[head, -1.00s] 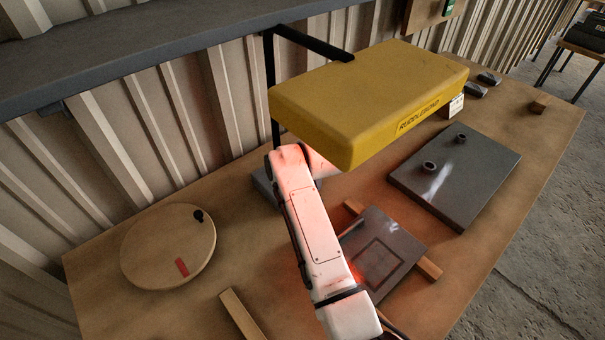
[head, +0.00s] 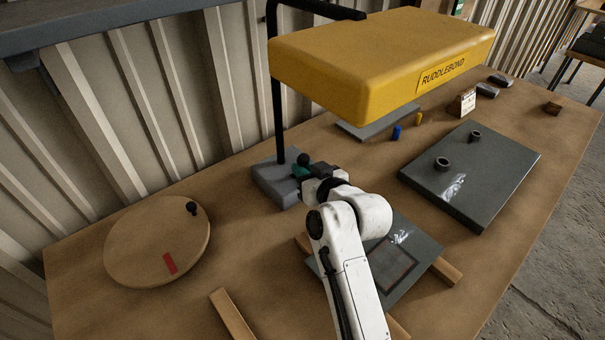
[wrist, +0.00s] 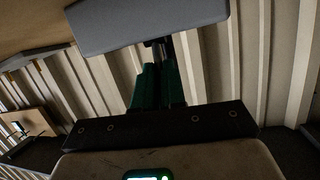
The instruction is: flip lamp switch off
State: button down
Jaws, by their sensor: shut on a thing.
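The lamp has a yellow rectangular head (head: 375,62) marked RUDDLEBOND, on a black post (head: 277,115) rising from a grey base (head: 270,185). No red glow shows under the head. The black switch knob (head: 304,158) is at the right side of the base. My gripper (head: 301,171), with green fingertips, is shut on the switch beside the base. In the wrist view, the grey base (wrist: 145,27) is at the top, and the green fingers (wrist: 158,75) close around the dark switch (wrist: 158,48), which they partly hide.
A round wooden disc (head: 150,250) with a red mark and black knob lies left. A dark panel (head: 405,262) on wooden strips lies under my arm. A grey plate (head: 470,180) with two rings is to the right. The corrugated wall (head: 140,90) stands close behind the table.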

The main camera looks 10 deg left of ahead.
jog(key=shift+w+a+r, duration=0.1)
jog(key=shift+r, duration=0.55)
jog(key=c, duration=1.4)
grip_release()
jog(key=o, duration=0.4)
jog(key=shift+f, duration=0.3)
jog(key=shift+c, duration=0.2)
jog(key=shift+r, duration=0.1)
